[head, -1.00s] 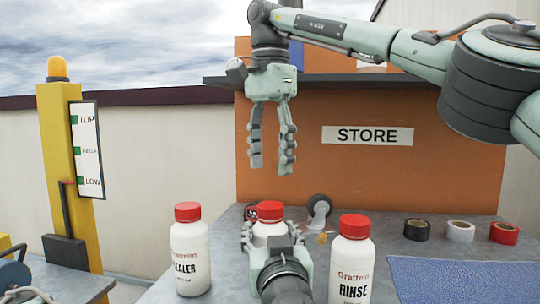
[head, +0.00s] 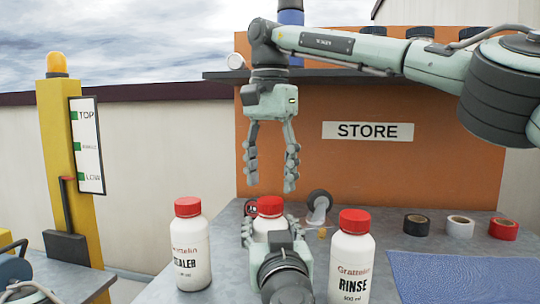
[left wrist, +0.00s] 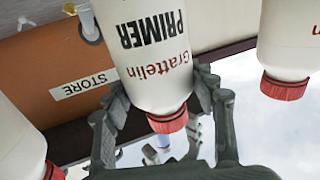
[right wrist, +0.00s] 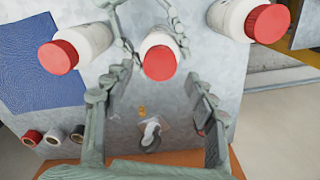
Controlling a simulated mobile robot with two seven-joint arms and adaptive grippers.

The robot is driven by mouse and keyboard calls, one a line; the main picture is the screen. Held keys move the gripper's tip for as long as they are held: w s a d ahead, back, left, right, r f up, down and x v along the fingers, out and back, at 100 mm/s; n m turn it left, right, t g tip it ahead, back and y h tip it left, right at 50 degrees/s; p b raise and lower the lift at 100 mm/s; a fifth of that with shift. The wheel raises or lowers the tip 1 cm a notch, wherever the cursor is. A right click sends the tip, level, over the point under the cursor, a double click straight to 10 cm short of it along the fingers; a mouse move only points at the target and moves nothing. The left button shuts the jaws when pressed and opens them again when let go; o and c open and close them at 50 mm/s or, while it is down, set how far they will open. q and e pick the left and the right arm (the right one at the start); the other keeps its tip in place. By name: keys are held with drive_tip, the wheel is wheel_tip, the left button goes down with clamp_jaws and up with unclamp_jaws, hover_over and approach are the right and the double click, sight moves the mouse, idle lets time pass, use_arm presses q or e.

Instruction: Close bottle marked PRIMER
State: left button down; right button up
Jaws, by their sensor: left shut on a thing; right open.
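The PRIMER bottle (left wrist: 150,55) is white, and its label shows in the left wrist view. In the head view it stands between the SEALER and RINSE bottles, partly hidden by my left arm. A red cap (head: 270,206) is on its top; I cannot tell how tightly it sits. The cap also shows in the right wrist view (right wrist: 160,62). My left gripper (head: 271,234) is shut around the bottle's body from the near side. My right gripper (head: 270,184) points down, open and empty, above the cap with a small gap.
The SEALER bottle (head: 190,250) stands left and the RINSE bottle (head: 351,262) right, both red-capped. Behind are a caster wheel (head: 319,205) and tape rolls (head: 460,227). A blue mat (head: 460,277) lies right. An orange STORE panel (head: 430,170) with a shelf (head: 215,76) backs the table.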

sight(270, 200)
drive_tip(key=shift+f, duration=1.95)
drive_tip(key=shift+c, duration=0.3)
